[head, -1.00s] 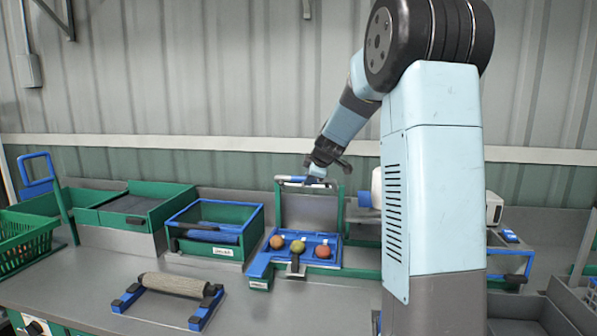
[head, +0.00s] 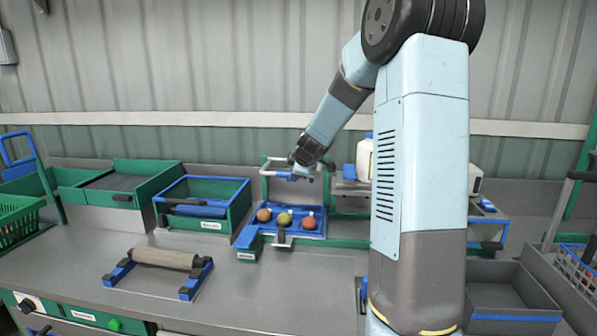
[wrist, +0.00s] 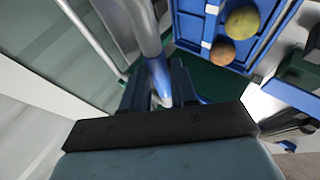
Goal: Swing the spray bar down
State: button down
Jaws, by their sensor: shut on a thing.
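The spray bar (head: 283,173) is a pale bar with a blue grip, across a green frame at the back of the bench. It stands above a blue tray (head: 265,239) holding three round fruits (head: 284,219). My gripper (head: 300,172) is at the bar's right part. In the wrist view my gripper (wrist: 158,92) is shut on the bar's blue grip, and the grey tube of the spray bar (wrist: 148,35) runs up from between the jaws. The fruit tray (wrist: 211,25) shows beyond at upper right. The bar's far end is partly hidden in the head view.
A green bin with a blue rim (head: 240,200) stands left of the tray. A roller on blue feet (head: 165,258) lies in front on the left. A white jug (head: 364,160) stands right of the frame, partly behind my arm. The bench front centre is clear.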

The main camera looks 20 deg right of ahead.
jog(key=shift+s+a+f+g, duration=0.15)
jog(key=shift+s+f, duration=0.05)
jog(key=shift+f, duration=0.35)
jog(key=shift+s+a+f+g, duration=0.1)
jog(key=shift+s+f+g, duration=0.1)
jog(key=shift+f, duration=0.35)
jog(key=c, duration=1)
grip_release()
jog(key=shift+o, duration=0.2)
jog(key=v, duration=1.3)
jog(key=shift+s+d+r, duration=0.2)
jog(key=shift+s+r, duration=0.05)
jog(key=shift+r, duration=0.05)
jog(key=shift+a, duration=0.1)
